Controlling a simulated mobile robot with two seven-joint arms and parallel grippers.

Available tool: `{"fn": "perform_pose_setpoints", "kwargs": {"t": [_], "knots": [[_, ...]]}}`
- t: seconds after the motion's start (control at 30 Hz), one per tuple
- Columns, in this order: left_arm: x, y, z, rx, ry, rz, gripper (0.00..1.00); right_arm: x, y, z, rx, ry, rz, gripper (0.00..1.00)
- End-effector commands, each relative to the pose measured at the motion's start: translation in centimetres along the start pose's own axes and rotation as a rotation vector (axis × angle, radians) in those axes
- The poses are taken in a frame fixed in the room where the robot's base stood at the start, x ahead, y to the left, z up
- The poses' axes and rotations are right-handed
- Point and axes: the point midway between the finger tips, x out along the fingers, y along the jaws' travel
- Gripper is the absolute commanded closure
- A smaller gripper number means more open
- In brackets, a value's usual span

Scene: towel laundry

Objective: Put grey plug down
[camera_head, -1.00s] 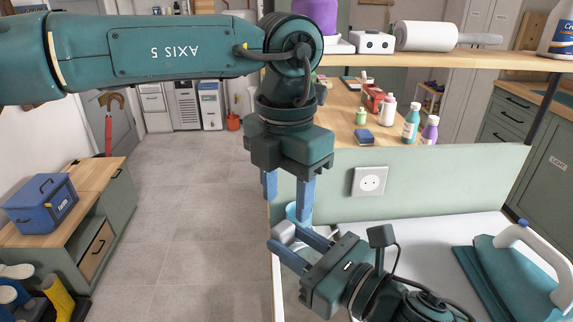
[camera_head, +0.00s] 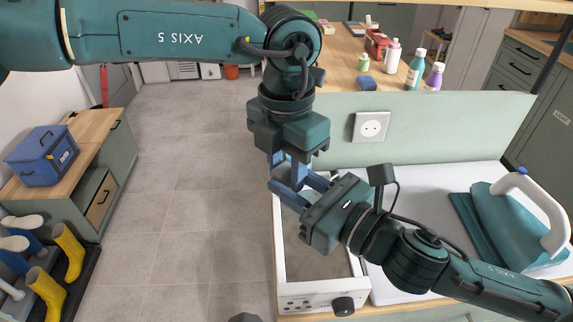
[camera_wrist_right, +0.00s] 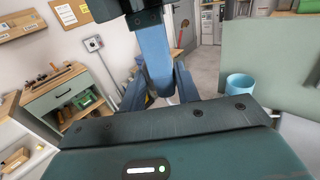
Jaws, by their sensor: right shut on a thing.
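My right gripper (camera_head: 287,190) reaches up and left from the lower right in the head view. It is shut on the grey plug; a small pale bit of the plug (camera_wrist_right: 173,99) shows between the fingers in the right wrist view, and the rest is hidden. My left gripper (camera_head: 288,163) points down just above the right fingertips. Its fingers overlap the right ones in the picture, so I cannot tell its opening or any contact. In the right wrist view, a blue left finger (camera_wrist_right: 156,60) stands in front of the right fingers.
A white wall socket (camera_head: 370,127) is on the green panel (camera_head: 440,125) behind. A white appliance (camera_head: 316,300) with a black knob lies below the grippers. A teal iron with a white handle (camera_head: 545,208) stands right. A blue cup (camera_wrist_right: 240,84) shows in the wrist view.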

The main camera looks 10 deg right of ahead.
Motion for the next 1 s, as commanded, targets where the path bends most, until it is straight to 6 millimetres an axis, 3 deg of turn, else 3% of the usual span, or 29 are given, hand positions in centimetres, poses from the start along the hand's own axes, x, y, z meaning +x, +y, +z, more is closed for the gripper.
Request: {"fn": "perform_pose_setpoints", "kwargs": {"t": [0.37, 0.4, 0.7, 1.0], "knots": [[-0.03, -0.11, 0.01, 0.002, 0.000, -0.002, 1.00, 0.00, 0.04, 0.05, 0.000, -0.001, 0.001, 1.00], [-0.05, -0.13, 0.02, 0.002, -0.001, -0.002, 1.00, 0.00, 0.04, 0.05, 0.001, -0.001, 0.002, 0.67], [-0.05, -0.05, 0.00, 0.001, 0.000, -0.001, 1.00, 0.00, 0.02, 0.03, 0.000, -0.001, 0.001, 0.43], [-0.05, -0.02, 0.00, 0.000, 0.000, 0.000, 1.00, 0.00, 0.01, 0.01, 0.000, 0.000, 0.000, 0.43]]}}
